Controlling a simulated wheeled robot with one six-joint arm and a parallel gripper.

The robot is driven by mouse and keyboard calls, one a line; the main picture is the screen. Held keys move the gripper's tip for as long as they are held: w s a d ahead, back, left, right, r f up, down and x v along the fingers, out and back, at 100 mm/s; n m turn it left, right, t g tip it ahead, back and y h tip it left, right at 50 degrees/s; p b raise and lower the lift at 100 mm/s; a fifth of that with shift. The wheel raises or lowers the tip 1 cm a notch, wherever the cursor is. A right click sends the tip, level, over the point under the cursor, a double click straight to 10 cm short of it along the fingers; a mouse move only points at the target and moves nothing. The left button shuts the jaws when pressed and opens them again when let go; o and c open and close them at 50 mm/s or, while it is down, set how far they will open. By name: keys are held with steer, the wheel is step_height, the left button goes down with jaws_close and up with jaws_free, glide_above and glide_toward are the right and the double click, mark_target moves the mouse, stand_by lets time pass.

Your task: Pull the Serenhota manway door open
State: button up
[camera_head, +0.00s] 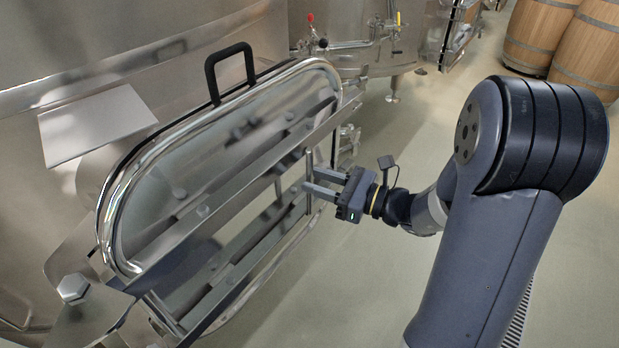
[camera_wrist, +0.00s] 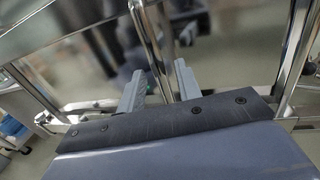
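The manway door (camera_head: 225,150) is a polished steel panel with rounded corners on the side of the steel vat (camera_head: 60,215), at the left of the head view. A dark line runs along its upper edge; I cannot tell whether it stands ajar. A black loop handle (camera_head: 230,72) is at its top. Rails cross its front, with short upright bars between them. My gripper (camera_head: 312,181) is at the door's right side, its fingers apart around one upright bar (camera_head: 309,184). In the wrist view this bar (camera_wrist: 152,45) passes between the open fingers (camera_wrist: 160,80), with gaps visible. No name label is readable.
A large bolt head (camera_head: 73,288) and bracket are at the door's lower left. Another vat with a red-knobbed valve (camera_head: 312,30) stands behind. Wooden barrels (camera_head: 575,40) are at the back right.

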steer(key=shift+x, duration=1.2)
jaws_close()
